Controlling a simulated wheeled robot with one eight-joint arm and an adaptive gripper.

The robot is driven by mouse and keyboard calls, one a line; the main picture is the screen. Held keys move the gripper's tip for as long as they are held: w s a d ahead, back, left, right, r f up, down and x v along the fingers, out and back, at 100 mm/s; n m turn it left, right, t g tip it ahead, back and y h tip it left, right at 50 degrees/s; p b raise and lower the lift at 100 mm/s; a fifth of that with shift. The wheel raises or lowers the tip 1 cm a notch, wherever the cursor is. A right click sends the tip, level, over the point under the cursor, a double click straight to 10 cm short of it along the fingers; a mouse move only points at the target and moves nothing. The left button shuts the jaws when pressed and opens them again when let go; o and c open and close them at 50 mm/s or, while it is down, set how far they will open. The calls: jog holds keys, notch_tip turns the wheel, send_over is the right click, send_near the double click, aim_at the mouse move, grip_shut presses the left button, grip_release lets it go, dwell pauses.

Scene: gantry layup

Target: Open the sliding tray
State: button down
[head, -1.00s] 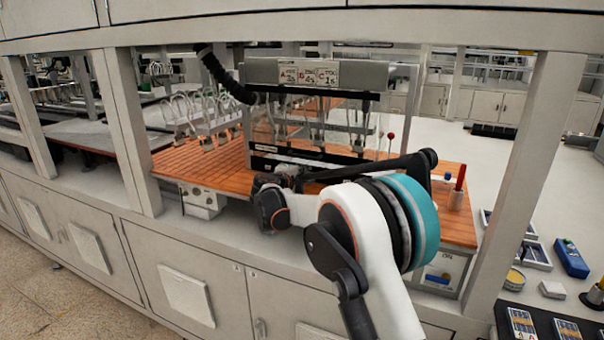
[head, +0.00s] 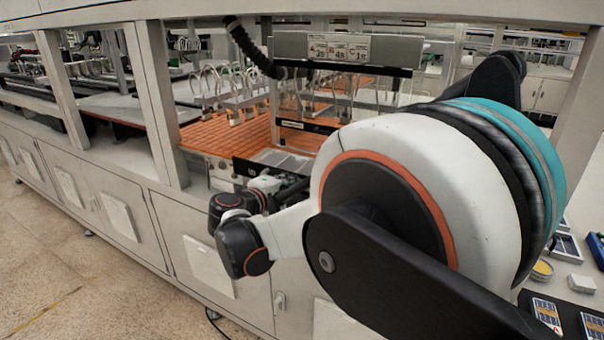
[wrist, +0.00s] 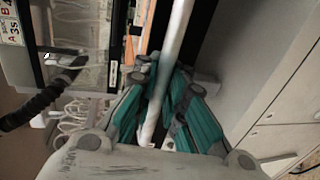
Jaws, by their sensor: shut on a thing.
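The sliding tray (head: 287,159) shows in the head view as a grey panelled surface with a black front edge, sticking out over the orange deck in front of the black-framed station. My arm hides its right part. My gripper (head: 288,190) is at the tray's front edge, mostly hidden in the head view by my wrist. In the wrist view my gripper (wrist: 163,103) has its teal-padded fingers shut on a pale round handle bar (wrist: 172,42). The bar runs between the fingers, and its lower end shows past them.
The black-framed station (head: 303,124) with a clear front and label plate stands behind the tray. A black ribbed hose (head: 250,48) hangs at its upper left. Bench posts (head: 160,100) flank the opening. Cabinet doors (head: 205,262) lie below; the floor at left is clear.

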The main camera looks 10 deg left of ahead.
jog(key=shift+f+v, duration=0.25)
jog(key=shift+v, duration=0.95)
jog(key=shift+s+f, duration=0.1)
jog(key=shift+s, duration=0.05)
jog(key=c, duration=1.7)
grip_release()
jog(key=shift+s+a, duration=0.15)
jog(key=shift+o, duration=0.2)
jog(key=v, duration=1.2)
